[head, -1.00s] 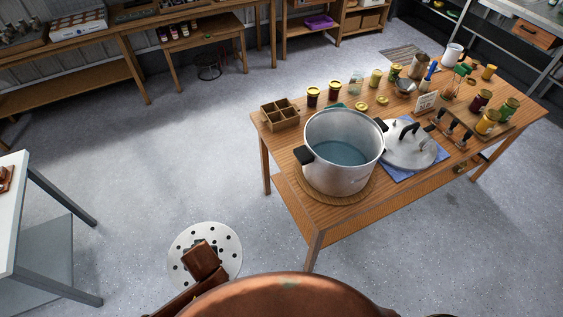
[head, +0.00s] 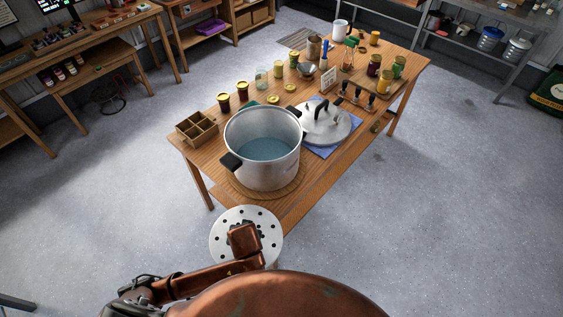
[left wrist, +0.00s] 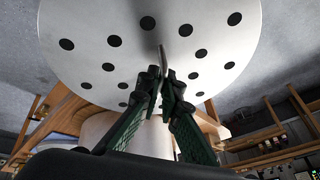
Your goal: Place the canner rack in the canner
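The canner (head: 262,150) is a large silver pot with dark side handles and water inside. It stands open on a round woven mat (head: 293,188) near the close corner of the wooden table. The canner rack (head: 226,234) is a white round plate with dark holes. My left gripper, seen in the left wrist view (left wrist: 165,88), is shut on the thin tab at the middle of the rack (left wrist: 140,55). In the head view the rack hangs in front of the table's near corner, apart from the canner. My wrist hides part of it. My right gripper is not in view.
The lid (head: 325,122) lies on a blue cloth right of the canner. A divided wooden box (head: 197,130) stands left of it, with jars (head: 242,91) behind. More jars and tools fill the far table. The floor (head: 430,210) to the right is clear.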

